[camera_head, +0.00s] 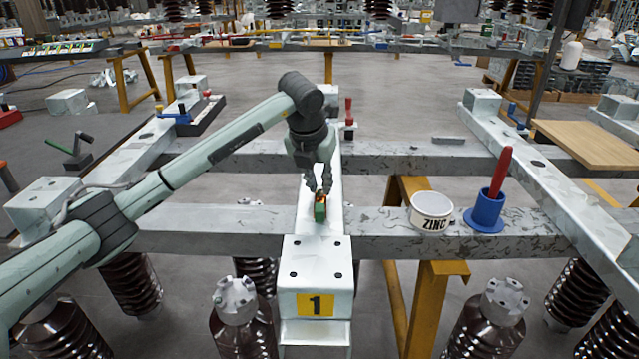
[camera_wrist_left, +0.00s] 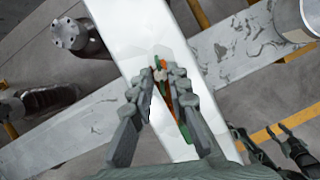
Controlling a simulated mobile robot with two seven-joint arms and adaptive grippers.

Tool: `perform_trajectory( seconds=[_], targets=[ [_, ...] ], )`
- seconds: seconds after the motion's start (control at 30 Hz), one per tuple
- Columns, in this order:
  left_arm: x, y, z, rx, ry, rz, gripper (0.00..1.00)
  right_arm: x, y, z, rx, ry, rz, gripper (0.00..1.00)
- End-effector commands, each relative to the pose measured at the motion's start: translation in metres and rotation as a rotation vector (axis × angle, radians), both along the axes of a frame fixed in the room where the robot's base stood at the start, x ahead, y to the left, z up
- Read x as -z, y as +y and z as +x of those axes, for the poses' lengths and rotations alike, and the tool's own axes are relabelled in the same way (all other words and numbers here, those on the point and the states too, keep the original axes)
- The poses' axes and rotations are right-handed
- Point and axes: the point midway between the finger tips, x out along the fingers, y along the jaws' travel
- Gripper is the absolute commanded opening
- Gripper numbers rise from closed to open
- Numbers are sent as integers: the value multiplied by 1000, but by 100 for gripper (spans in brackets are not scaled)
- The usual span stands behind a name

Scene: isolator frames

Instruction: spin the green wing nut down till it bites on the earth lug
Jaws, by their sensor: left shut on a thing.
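My left gripper (camera_head: 319,188) reaches down over the pale central beam. Its fingers (camera_wrist_left: 164,80) are shut on a small part at the beam's top face. Green shows between and below the fingers, and I take it for the wing nut (camera_head: 320,212); it also shows in the left wrist view (camera_wrist_left: 184,130). An orange-copper strip (camera_wrist_left: 168,96) lies against the green; it may be the earth lug. The fingers hide much of both, so I cannot tell whether nut and lug touch.
A white ZINC tub (camera_head: 431,213) and a blue holder (camera_head: 487,212) with a red handle stand on the cross beam to the right. A red-handled tool (camera_head: 349,120) stands behind the gripper. Ribbed insulators (camera_head: 240,320) flank the beam end, which bears a yellow "1" label (camera_head: 316,304).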

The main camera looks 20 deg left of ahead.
Motion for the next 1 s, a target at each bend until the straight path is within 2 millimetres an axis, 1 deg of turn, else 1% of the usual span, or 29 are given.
perform_trajectory(
  seconds=[0.03,0.1,0.17,0.3,0.63,0.83,1.0],
  targets=[
    [1,1,0,21,-1,1,0,-9,4,7,9,-17,9,41],
    [1,2,0,58,-1,0,0,-18,6,16,16,-31,15,41],
    [1,2,0,98,-2,1,0,-26,7,21,22,-39,19,41],
    [1,3,1,212,-2,0,0,-49,10,34,37,-62,31,41],
    [0,5,2,525,-3,0,0,-72,9,38,34,-70,17,41],
    [0,7,3,715,-1,-1,0,-78,8,39,33,-73,13,41],
    [-1,7,4,874,-2,-2,0,-80,8,39,33,-73,12,41]
  ],
)
